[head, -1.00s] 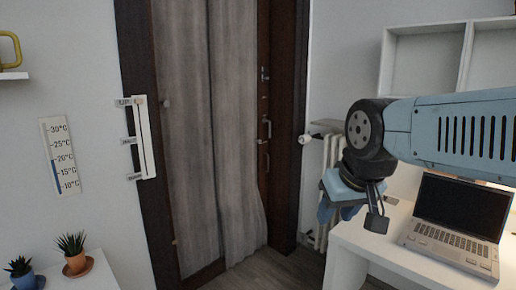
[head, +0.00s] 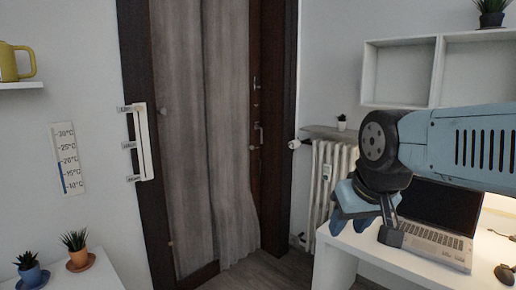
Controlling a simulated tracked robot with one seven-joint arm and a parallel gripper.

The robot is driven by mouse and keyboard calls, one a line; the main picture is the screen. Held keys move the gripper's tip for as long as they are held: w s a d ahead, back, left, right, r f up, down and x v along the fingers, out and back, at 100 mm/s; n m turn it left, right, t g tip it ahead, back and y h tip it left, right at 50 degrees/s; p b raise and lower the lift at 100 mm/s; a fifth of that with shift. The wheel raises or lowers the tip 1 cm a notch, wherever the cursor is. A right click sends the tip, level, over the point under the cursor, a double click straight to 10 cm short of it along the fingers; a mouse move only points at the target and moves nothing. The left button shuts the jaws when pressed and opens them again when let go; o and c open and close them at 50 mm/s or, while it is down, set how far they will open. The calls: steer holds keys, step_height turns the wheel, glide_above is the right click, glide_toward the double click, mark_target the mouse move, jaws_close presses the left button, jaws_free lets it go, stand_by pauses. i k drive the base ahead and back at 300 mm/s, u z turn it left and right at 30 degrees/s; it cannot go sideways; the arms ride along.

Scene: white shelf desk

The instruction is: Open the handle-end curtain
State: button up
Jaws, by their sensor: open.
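A grey curtain (head: 195,150) hangs over the dark wooden door (head: 268,190). It covers the left and middle of the door and flares to the right at the bottom. A strip of door at the right is bare, with a metal handle (head: 261,133) on it. A small pale knob (head: 252,148) sits by the curtain's right edge; another (head: 163,112) is at its left edge. My gripper (head: 358,204) is open and empty at the right, in front of the radiator and desk, apart from the curtain. My arm hides part of the desk and shelf.
A white upright panel with small labels (head: 140,143) is fixed left of the curtain. A radiator (head: 328,175) stands right of the door. Potted plants (head: 78,250) stand at lower left. Floor before the door looks clear.

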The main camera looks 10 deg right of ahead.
mark_target(236, 230)
steer(key=z, duration=0.1)
steer(key=i, duration=1.9)
steer(key=u, duration=0.6)
steer(key=k, duration=0.85)
steer(key=u, duration=0.2)
steer(key=i, duration=0.8)
steer(key=z, duration=0.1)
